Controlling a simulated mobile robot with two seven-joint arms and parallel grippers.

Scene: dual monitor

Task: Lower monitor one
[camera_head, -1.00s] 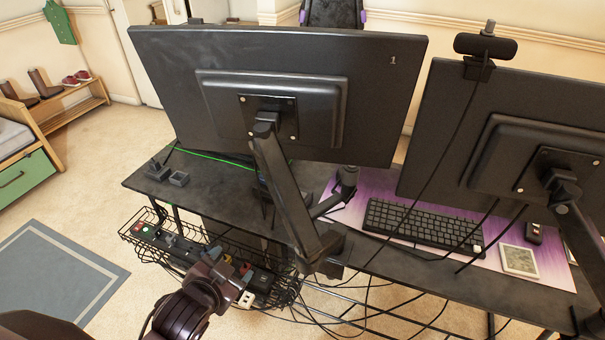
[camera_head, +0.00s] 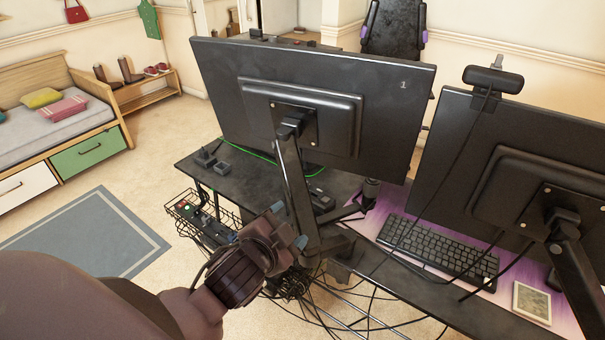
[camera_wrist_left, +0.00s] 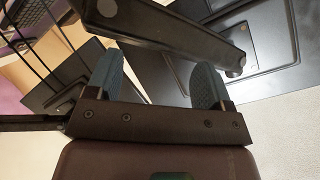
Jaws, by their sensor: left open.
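Monitor one (camera_head: 390,117), a black screen seen from behind with a small "1" at its upper right corner, stands over the desk in the head view. It is held by a dark monitor arm (camera_head: 297,190) fixed to its back plate. My left gripper (camera_head: 290,226) is close to the lower part of that arm. In the left wrist view, my left gripper (camera_wrist_left: 160,85) is open with two blue-grey finger pads apart. The monitor arm (camera_wrist_left: 165,25) crosses just beyond the fingertips, and the monitor's back (camera_wrist_left: 265,45) shows behind it. My right gripper is not in view.
A second monitor (camera_head: 440,150) with a webcam (camera_head: 492,79) stands at the right. A keyboard (camera_head: 437,246) lies on the purple mat. A wire cable tray (camera_head: 200,222) and loose cables hang behind the desk (camera_head: 255,185). A bed (camera_head: 60,120) stands far left.

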